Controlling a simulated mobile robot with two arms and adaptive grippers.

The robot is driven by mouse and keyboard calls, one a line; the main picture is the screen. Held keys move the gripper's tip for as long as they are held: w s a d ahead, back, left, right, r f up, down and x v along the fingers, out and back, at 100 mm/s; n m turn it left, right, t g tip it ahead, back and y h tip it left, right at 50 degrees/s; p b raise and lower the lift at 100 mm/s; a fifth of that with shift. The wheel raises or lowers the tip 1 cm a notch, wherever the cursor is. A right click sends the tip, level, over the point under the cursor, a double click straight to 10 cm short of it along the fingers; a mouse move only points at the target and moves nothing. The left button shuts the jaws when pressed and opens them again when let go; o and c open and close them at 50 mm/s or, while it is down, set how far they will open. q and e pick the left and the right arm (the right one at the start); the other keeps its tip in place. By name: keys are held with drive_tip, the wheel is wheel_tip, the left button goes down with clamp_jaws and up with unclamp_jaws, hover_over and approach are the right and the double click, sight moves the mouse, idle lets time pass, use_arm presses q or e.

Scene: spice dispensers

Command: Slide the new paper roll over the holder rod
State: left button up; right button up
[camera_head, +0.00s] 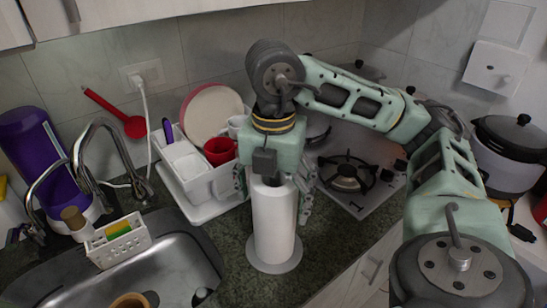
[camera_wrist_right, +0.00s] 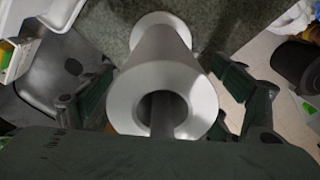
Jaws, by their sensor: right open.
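The white paper roll (camera_head: 273,222) stands upright on the counter in the head view, on a round pale holder base (camera_head: 275,262). In the right wrist view the roll (camera_wrist_right: 150,100) shows from above, and the dark holder rod (camera_wrist_right: 162,115) is inside its hollow core. The roll is around the rod. My right gripper (camera_head: 275,192) is directly above the roll's upper end, pointing down. Its fingers are open, one on each side of the roll, with visible gaps to it in the right wrist view (camera_wrist_right: 163,105). My left gripper is not in view.
A dish rack (camera_head: 205,182) with plates and a red cup (camera_head: 219,151) stands left of the roll. The sink (camera_head: 165,265) is at the lower left. A gas hob (camera_head: 350,178) is to the right. Dark counter is free just around the base.

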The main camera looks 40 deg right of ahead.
drive_tip(key=shift+r, duration=5.95)
